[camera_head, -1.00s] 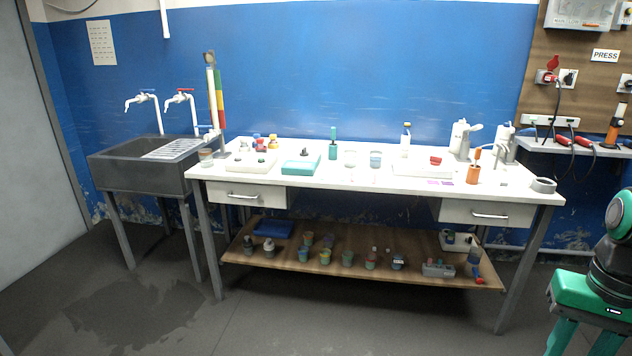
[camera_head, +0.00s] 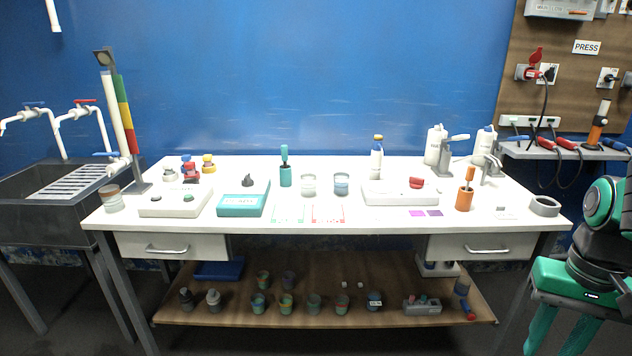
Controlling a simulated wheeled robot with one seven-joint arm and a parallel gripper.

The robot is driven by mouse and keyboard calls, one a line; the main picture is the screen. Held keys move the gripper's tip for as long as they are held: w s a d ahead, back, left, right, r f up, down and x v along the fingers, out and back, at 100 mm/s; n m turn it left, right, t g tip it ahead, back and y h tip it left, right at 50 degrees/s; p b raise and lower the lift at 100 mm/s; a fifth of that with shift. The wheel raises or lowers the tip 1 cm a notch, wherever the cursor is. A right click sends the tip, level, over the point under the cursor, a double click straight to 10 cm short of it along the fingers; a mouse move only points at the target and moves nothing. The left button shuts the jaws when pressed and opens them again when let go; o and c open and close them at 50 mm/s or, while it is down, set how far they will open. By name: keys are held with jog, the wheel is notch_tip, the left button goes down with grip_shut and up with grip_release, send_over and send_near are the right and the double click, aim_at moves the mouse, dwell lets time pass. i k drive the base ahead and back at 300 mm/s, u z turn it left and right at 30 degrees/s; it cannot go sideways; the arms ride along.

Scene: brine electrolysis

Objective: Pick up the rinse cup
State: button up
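Several cups are in view, and I cannot tell by any readable label which is the rinse cup. Two clear cups stand upright side by side mid-table, one with pale contents (camera_head: 308,185) and one with a bluish band (camera_head: 341,184). A brown-and-grey banded cup (camera_head: 112,200) stands at the table's left end. Several small coloured cups (camera_head: 285,304) stand on the lower shelf. My gripper (camera_head: 562,336) hangs at the lower right, beyond the table's right end, away from all cups. Its two teal fingers are apart with nothing seen between them; their tips are cut off by the frame.
A sink (camera_head: 60,190) stands at left. A small side shelf (camera_head: 560,152) with cables is at right.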

aim_at(308, 186)
jog(key=z, duration=0.1)
jog(key=i, duration=1.25)
jog(key=z, duration=0.05)
